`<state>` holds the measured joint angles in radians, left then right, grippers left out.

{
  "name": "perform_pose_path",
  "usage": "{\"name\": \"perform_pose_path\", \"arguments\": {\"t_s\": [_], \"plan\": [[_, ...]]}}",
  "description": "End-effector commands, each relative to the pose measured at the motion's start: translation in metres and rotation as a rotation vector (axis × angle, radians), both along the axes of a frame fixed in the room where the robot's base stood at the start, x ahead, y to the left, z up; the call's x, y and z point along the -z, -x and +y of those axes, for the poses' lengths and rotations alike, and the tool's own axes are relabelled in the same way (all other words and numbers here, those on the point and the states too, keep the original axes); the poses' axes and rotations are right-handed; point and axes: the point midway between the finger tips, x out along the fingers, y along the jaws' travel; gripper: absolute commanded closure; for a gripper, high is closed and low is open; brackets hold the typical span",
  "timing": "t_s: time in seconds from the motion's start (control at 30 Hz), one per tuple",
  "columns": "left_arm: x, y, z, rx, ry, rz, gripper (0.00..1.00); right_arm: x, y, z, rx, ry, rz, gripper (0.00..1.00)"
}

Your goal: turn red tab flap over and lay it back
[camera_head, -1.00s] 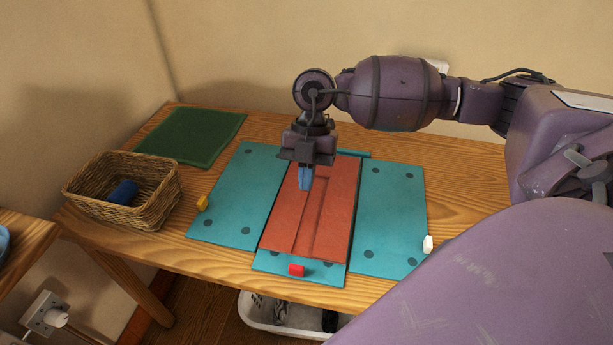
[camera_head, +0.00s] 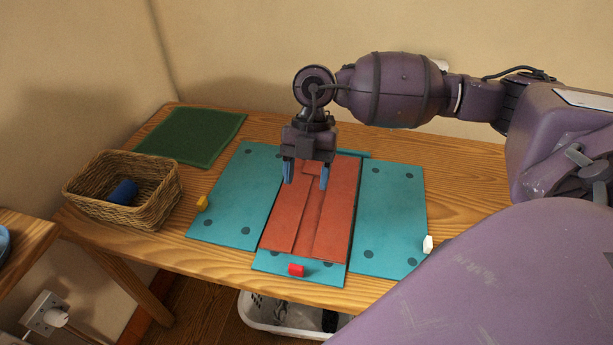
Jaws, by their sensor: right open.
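A teal folding board lies on the wooden table, with a left panel (camera_head: 240,200), a right panel (camera_head: 390,220) and a middle section. A red tab (camera_head: 296,270) sits on the teal front flap (camera_head: 325,278) of the middle section. An orange-red folded cloth (camera_head: 335,225) lies flat over the middle section, with long folds along it. My right gripper (camera_head: 306,184) is open and empty over the far part of the cloth, its blue fingertips spread apart. Whether the fingertips touch the cloth I cannot tell. My left gripper is not in view.
A yellow tab (camera_head: 202,203) is on the left panel's edge and a white tab (camera_head: 428,244) on the right panel's edge. A wicker basket (camera_head: 150,212) holding a blue item (camera_head: 123,192) stands at left. A green cloth (camera_head: 190,136) lies behind it. A white bin (camera_head: 262,320) is below the table.

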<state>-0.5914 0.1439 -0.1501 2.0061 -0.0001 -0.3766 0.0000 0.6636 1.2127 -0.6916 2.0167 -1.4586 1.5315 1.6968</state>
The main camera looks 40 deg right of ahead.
Motion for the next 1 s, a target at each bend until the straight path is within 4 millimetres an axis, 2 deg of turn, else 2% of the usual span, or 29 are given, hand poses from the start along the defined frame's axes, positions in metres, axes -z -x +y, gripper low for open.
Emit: {"name": "perform_pose_path", "arguments": {"t_s": [0.23,0.5,0.7,1.0], "plan": [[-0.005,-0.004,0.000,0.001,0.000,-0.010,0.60,-0.040,-0.011,-0.013,0.001,0.002,-0.005,0.40],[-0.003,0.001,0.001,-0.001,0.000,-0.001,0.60,-0.079,-0.022,-0.025,0.002,0.001,-0.004,0.40],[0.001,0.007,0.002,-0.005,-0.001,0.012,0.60,-0.092,-0.025,-0.029,0.000,0.001,-0.002,0.40],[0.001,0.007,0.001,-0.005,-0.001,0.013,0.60,-0.093,-0.025,-0.030,0.000,0.001,-0.001,0.40]]}}
